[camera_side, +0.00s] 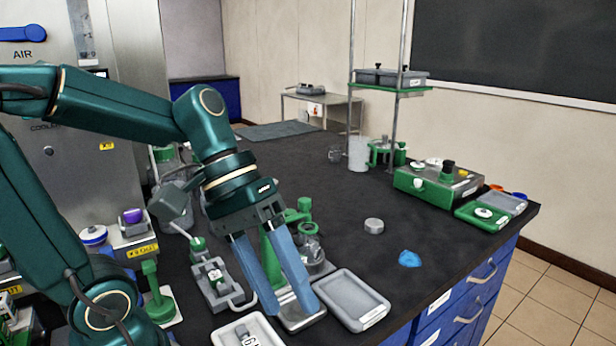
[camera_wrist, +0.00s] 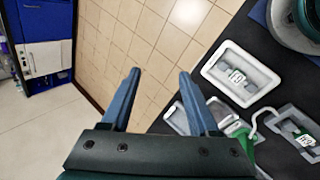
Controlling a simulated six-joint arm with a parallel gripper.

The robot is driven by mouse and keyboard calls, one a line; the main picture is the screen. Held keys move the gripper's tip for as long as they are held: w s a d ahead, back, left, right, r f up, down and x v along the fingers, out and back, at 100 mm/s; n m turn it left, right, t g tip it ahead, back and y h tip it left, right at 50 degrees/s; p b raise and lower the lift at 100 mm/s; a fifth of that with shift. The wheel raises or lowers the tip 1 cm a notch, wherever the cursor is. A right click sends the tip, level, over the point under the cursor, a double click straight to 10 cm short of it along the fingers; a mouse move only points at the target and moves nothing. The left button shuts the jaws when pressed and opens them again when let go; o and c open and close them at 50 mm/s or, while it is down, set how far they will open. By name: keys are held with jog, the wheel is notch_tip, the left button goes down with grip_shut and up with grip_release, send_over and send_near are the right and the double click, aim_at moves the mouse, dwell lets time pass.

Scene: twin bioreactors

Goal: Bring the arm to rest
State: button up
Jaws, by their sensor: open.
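My arm is dark green and reaches in from the left in the side view. My gripper (camera_side: 289,302) has two blue fingers that point down over the front edge area of the black bench. The fingers are apart with nothing between them. In the wrist view my gripper (camera_wrist: 160,75) shows both fingers spread, with tiled floor behind them. I cannot tell the exact height of the fingertips above the bench.
A grey tray (camera_side: 352,298) lies right of the fingers, and a white tray (camera_side: 246,332) lies left of them. A grey round piece (camera_side: 374,226) and a blue blob (camera_side: 409,259) lie on the bench. A green box device (camera_side: 437,183) stands farther right. The bench middle is mostly clear.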

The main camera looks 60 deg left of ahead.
jog(key=shift+w+d+r, duration=0.1)
jog(key=shift+w+r, duration=0.05)
jog(key=shift+w, duration=0.05)
jog(key=s+a+f+m+t+y, duration=0.1)
jog(key=s+a+m+t+y, duration=0.1)
jog(key=a+y, duration=0.4)
jog(key=m+t, duration=0.1)
jog(key=m, duration=0.1)
jog(key=shift+s+f+m+t, duration=0.15)
jog(key=shift+f+m+t, duration=0.15)
jog(key=shift+t, duration=0.1)
jog(key=shift+a, duration=0.1)
jog(key=shift+c, duration=0.3)
dwell(0.4)
